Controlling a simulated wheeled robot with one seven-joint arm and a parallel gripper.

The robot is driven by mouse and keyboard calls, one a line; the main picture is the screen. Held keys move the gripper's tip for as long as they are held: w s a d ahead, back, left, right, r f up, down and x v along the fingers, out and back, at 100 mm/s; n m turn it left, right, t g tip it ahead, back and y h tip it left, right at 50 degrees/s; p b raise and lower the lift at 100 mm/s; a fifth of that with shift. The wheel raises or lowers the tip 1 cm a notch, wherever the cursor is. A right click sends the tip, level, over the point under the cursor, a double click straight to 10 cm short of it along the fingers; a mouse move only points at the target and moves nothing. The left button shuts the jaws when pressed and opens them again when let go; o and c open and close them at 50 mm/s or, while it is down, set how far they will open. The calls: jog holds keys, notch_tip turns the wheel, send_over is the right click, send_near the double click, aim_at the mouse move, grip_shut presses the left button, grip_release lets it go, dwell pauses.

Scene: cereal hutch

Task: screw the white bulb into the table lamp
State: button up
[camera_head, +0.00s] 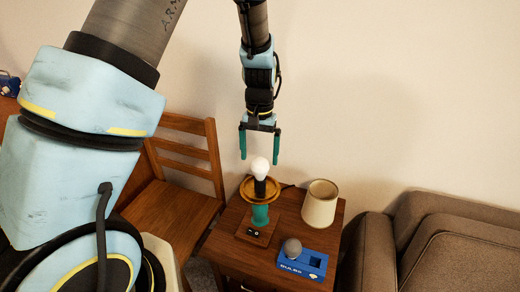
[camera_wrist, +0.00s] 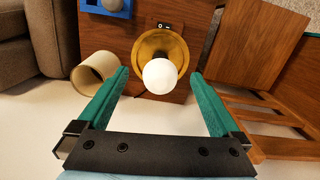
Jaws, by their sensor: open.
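The white bulb (camera_head: 259,166) stands upright on top of the table lamp's dark stem, above a brass-coloured dish (camera_head: 246,190). The lamp has a green body (camera_head: 260,214) and a wooden base with a switch (camera_head: 256,233). My gripper (camera_head: 260,157) is open and empty, pointing down around and just above the bulb. In the wrist view the bulb (camera_wrist: 160,76) shows between the two green fingers, apart from both. How deep the bulb sits in its socket is hidden.
A cream lampshade (camera_head: 320,205) stands on the side table (camera_head: 285,224), right of the lamp. A blue bulb box (camera_head: 302,264) with a grey bulb (camera_head: 292,248) is in front. A wooden chair (camera_head: 180,205) is left, a brown sofa (camera_head: 450,245) right.

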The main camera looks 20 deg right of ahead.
aim_at(260, 176)
jog(key=n, duration=0.1)
jog(key=w+n, duration=0.1)
jog(key=n, duration=0.2)
jog(key=shift+w+d+r+n+t, duration=0.2)
jog(key=shift+d+n+t, duration=0.1)
jog(key=shift+d, duration=0.1)
notch_tip(260, 176, down, 11)
jog(key=shift+r+p, duration=0.15)
jog(key=shift+p, duration=0.95)
jog(key=shift+c, duration=0.2)
jog(key=c, duration=1.3)
jog(key=shift+m+b, duration=0.5)
jog(key=shift+m, duration=1.4)
jog(key=shift+b, duration=0.3)
jog(key=shift+m+b, duration=0.4)
jog(key=shift+m, duration=1.6)
